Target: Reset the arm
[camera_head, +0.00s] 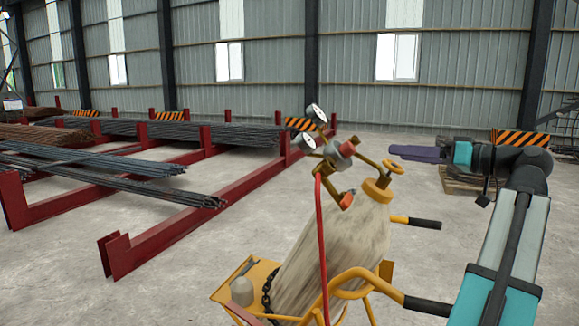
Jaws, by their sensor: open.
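My arm (512,240) rises from the lower right corner, with teal and grey links. It bends at a dark elbow and reaches left. My gripper (415,153) is at its end, dark purple, pointing left at about the height of the gas cart's top. It is open and I see nothing held in it. It is seen side-on, so the gap between the fingers is hard to make out. It appears apart from the cart.
A yellow cart (352,283) carries a worn gas cylinder (335,245) with gauges (316,115) and a red hose (321,250), close in front. Red racks (190,205) with long steel bars (110,175) fill the left. Bare concrete floor (240,240) lies between. A striped barrier (520,138) stands behind my arm.

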